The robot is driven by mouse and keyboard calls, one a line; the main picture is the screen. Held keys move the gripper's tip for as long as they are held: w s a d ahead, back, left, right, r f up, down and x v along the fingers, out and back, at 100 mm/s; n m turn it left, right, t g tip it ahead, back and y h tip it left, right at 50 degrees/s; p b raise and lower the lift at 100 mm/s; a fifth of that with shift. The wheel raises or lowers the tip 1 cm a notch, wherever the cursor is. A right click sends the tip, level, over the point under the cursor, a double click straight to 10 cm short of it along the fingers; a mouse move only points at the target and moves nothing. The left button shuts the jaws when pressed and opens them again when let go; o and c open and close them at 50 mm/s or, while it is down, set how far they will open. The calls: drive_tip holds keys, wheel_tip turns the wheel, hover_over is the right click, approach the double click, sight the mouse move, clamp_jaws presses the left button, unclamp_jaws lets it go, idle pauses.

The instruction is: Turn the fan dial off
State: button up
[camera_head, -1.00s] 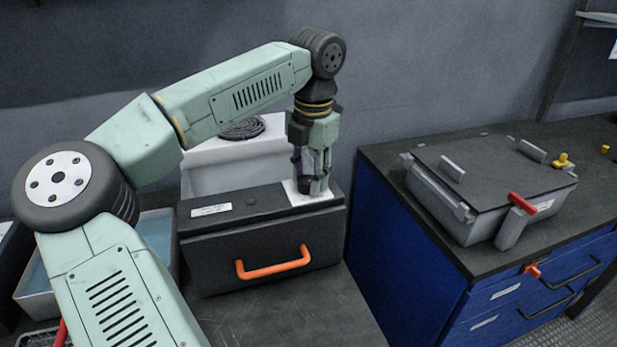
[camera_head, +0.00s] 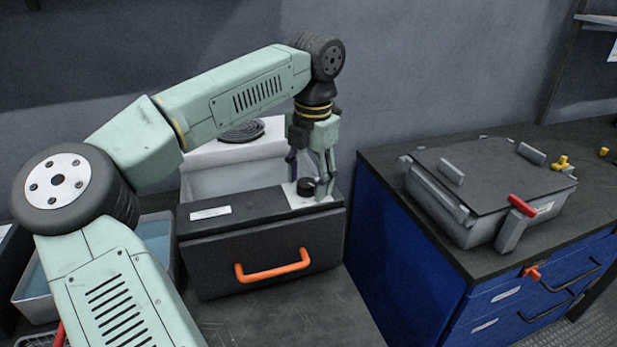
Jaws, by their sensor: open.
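A small black dial (camera_head: 307,186) stands on a white plate (camera_head: 297,198) at the right end of the top of a black box. My gripper (camera_head: 310,178) points down at the dial with its fingers spread. One finger is on the right of the dial and another is to its left and behind. I cannot tell whether either finger touches the dial. Any marking on the dial is too small to read.
The black box (camera_head: 215,258) has an orange handle on its front. A white bin (camera_head: 225,182) with a coiled black cable stands behind it. To the right, a blue cabinet (camera_head: 400,240) carries a grey lidded case (camera_head: 490,175) with a red-tipped lever. The bench front is clear.

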sight(311, 184)
wheel_tip(311, 184, up, 12)
drive_tip(key=shift+s+d, duration=0.25)
drive_tip(key=shift+d, duration=0.05)
idle(0.3)
